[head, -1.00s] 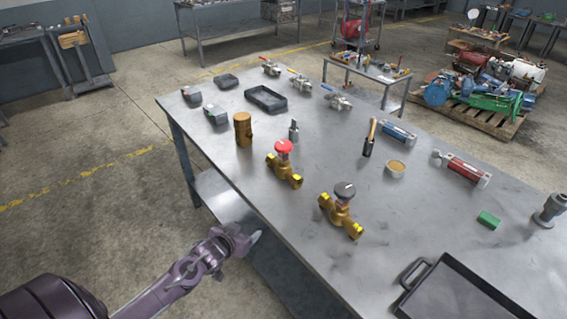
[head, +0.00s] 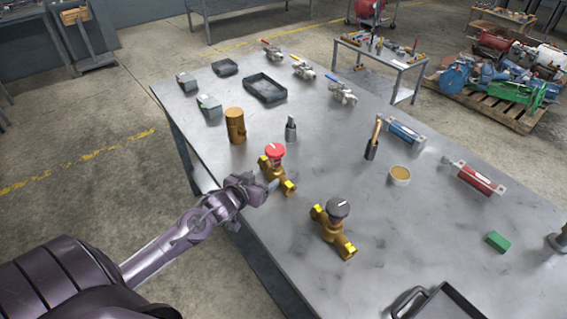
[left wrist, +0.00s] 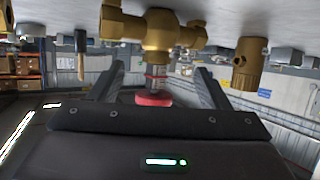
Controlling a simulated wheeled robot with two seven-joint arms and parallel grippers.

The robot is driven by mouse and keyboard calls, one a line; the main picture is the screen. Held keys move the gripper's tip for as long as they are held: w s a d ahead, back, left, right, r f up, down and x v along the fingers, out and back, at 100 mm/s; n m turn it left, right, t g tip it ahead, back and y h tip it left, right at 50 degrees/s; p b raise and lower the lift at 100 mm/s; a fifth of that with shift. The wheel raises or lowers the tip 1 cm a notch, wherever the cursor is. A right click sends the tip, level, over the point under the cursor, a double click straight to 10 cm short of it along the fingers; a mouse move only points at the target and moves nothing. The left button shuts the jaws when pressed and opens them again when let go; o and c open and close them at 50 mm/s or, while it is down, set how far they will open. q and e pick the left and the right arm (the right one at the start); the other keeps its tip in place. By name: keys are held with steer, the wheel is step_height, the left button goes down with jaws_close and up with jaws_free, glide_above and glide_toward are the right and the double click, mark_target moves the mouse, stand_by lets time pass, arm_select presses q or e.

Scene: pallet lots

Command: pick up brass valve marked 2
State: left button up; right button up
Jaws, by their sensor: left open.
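Two brass valves stand on the grey metal table. One has a red handwheel (head: 275,151) on its brass body (head: 290,187); the other valve (head: 335,231), nearer me, has a dark handwheel. Each wheel top has a small white mark that I cannot read surely, so I cannot tell which is marked 2. My left gripper (head: 270,187) is open beside the red-wheeled valve, at its left. In the left wrist view, which is upside down, the red handwheel (left wrist: 153,98) and brass body (left wrist: 155,32) show between and beyond the open fingers (left wrist: 157,88). My right gripper is not in view.
A brass cylinder (head: 235,127) stands left of the red-wheeled valve, and a grey fitting (head: 291,130) behind it. A wooden-handled tool (head: 372,142) and a small round tub (head: 400,175) stand to the right. A dark tray (head: 445,306) lies at the front right.

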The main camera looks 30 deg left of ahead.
mark_target(272, 169)
arm_select(q)
steer(key=shift+w+f, duration=0.15)
steer(key=shift+w, duration=0.6)
steer(key=shift+w+a+f, duration=0.1)
steer(key=shift+w+f, duration=0.05)
steer(key=shift+w, duration=0.2)
steer(key=shift+w+f+p, duration=0.1)
steer(key=shift+w+p, duration=0.6)
steer(key=shift+w, duration=0.35)
steer(key=x, duration=0.3)
steer(key=shift+f, duration=0.2)
steer(key=c, duration=0.7)
jaws_close()
steer(key=shift+w+r, duration=0.15)
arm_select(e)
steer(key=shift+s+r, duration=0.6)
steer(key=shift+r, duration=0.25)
